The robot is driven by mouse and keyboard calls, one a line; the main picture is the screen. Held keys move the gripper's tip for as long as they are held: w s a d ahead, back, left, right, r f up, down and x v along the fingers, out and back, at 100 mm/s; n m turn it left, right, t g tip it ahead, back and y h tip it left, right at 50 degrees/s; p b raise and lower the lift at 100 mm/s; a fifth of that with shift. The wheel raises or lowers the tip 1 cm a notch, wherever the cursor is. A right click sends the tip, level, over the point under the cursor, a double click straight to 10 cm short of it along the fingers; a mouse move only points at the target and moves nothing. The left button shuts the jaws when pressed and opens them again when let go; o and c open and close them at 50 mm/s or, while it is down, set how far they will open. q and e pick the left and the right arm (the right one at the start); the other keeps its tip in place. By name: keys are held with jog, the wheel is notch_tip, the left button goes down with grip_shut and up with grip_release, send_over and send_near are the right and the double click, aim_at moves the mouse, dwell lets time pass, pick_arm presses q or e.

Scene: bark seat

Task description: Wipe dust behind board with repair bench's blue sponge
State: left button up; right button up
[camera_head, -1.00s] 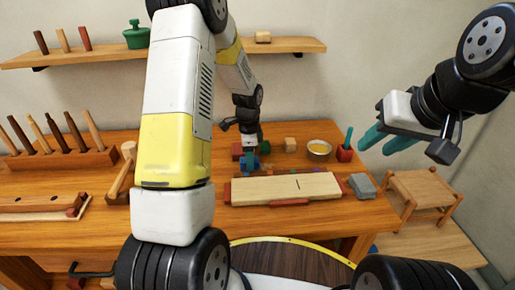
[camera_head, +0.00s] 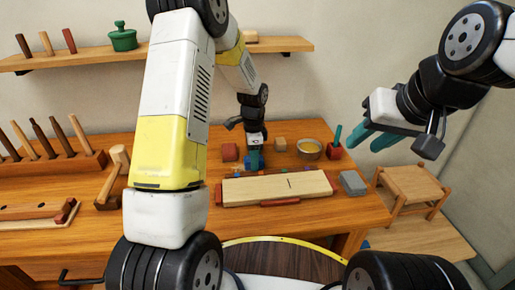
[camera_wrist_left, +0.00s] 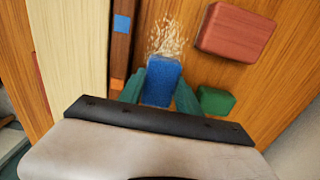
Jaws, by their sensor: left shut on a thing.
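My left gripper (camera_head: 254,160) reaches down behind the pale wooden board (camera_head: 285,188) on the bench. Its teal fingers are shut on the blue sponge (camera_wrist_left: 162,82), which is low at the bench top; whether it touches the wood I cannot tell. A patch of pale dust specks (camera_wrist_left: 168,38) lies right at the sponge's far end in the left wrist view. The board (camera_wrist_left: 70,50) shows on the left there, beside a dark strip (camera_wrist_left: 121,45) with blue and orange squares. My right gripper (camera_head: 378,135) hangs empty and open at the right, above the bench's right end.
A red block (camera_wrist_left: 235,32) and a green block (camera_wrist_left: 215,100) lie close to the sponge. Behind the board are a wooden block (camera_head: 280,144), a bowl (camera_head: 309,149) and a red holder (camera_head: 334,152). A grey block (camera_head: 353,183) sits right of the board.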

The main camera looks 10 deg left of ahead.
aim_at(240, 167)
pick_arm(q)
jog(key=shift+s+a+f, duration=0.1)
jog(key=shift+s+a, duration=0.15)
jog(key=shift+a, duration=0.5)
jog(key=shift+s+a, duration=0.2)
jog(key=shift+a, duration=0.6)
jog(key=shift+s+a+f, duration=0.1)
jog(key=shift+s+a, duration=0.15)
jog(key=shift+a, duration=0.5)
jog(key=shift+d, duration=0.1)
